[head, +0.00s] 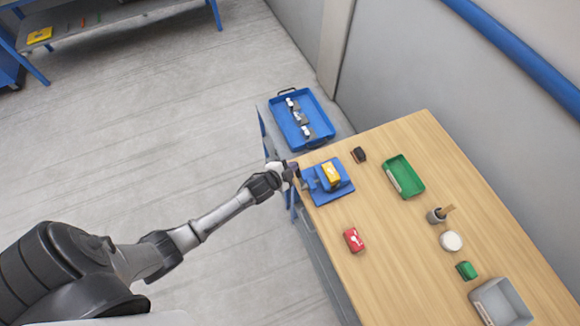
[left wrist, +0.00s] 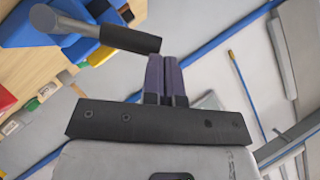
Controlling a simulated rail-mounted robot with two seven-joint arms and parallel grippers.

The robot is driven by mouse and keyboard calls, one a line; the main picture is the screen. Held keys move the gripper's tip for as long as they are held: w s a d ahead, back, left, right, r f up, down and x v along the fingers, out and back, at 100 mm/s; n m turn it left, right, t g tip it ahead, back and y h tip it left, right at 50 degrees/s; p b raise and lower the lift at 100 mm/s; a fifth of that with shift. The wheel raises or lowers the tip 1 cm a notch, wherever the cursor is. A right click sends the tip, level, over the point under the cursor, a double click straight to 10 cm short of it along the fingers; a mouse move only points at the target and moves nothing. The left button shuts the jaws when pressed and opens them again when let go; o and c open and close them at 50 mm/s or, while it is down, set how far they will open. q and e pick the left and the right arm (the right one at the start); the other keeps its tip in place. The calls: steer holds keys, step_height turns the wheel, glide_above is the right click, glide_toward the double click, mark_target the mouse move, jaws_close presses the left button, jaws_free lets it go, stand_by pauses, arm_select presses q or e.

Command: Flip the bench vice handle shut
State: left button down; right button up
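The blue bench vice (head: 340,191) sits at the near left corner of the wooden bench, with a yellow block (head: 331,172) at its jaws. In the left wrist view, the vice handle (left wrist: 129,38) is a grey rod with a black grip, leading out from a round grey end by the blue vice body (left wrist: 82,48). My left gripper (head: 294,170) is at the bench edge, just left of the vice. In the left wrist view its fingers (left wrist: 166,62) are together and empty, their tips close by the end of the black grip. I cannot tell whether they touch it. My right gripper is out of view.
A blue tray (head: 322,131) with metal parts stands beyond the bench (head: 420,240). On the bench are a black item (head: 359,155), a green tray (head: 411,168), a red box (head: 354,240), a cup (head: 437,216), a white disc (head: 451,241) and a grey bin (head: 484,309).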

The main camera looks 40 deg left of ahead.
arm_select(q)
steer(key=w+d+r+p+v, duration=0.1)
steer(key=r+p+v, duration=0.1)
steer(key=v, duration=1.1)
steer(key=shift+d, duration=0.35)
